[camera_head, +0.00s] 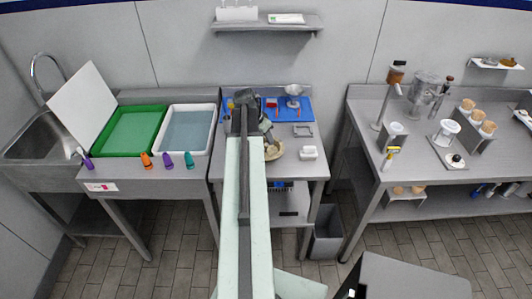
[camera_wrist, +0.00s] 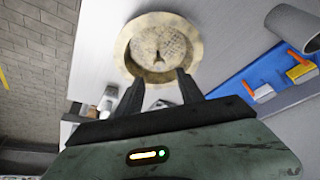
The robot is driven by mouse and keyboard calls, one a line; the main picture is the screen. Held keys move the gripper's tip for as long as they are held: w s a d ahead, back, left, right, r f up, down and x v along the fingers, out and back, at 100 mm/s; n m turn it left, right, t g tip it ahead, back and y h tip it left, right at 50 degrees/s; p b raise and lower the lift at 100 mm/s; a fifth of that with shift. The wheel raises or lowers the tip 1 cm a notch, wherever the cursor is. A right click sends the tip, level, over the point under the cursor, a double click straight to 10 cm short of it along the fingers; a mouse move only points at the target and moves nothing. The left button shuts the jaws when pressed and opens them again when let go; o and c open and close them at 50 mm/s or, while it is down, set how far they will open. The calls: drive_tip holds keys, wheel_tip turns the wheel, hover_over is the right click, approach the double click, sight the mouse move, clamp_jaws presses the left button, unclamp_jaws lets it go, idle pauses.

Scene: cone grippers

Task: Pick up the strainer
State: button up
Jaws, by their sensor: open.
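A round tan dish with a wide rim and a speckled, mesh-like centre (camera_wrist: 158,48) lies just beyond my gripper (camera_wrist: 160,78) in the wrist view. It also shows in the head view (camera_head: 273,151), partly hidden by my arm. I cannot tell for sure whether it is the strainer. A small silvery bowl-shaped thing (camera_head: 294,90) stands at the back on the blue mat (camera_head: 284,113) in the head view; its details are too small to tell. My gripper is open, its two dark fingers apart near the dish's lower rim, with nothing seen between them.
Orange and yellow-handled brushes (camera_wrist: 299,73) lie on the blue mat beside the dish. A white block (camera_head: 308,153) sits right of the dish. Green (camera_head: 130,132) and white (camera_head: 209,108) trays stand left. A counter with cups and machines (camera_head: 438,180) is at the right.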

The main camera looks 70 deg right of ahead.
sight(265, 145)
drive_tip(key=f+b, duration=0.1)
drive_tip(key=f, duration=0.1)
drive_tip(key=f+b, duration=0.2)
drive_tip(key=d+f+b, duration=0.1)
drive_tip(key=f+b, duration=0.1)
drive_tip(key=shift+d+f, duration=0.1)
drive_tip(key=shift+f, duration=0.1)
drive_tip(key=shift+r, duration=0.2)
clamp_jaws()
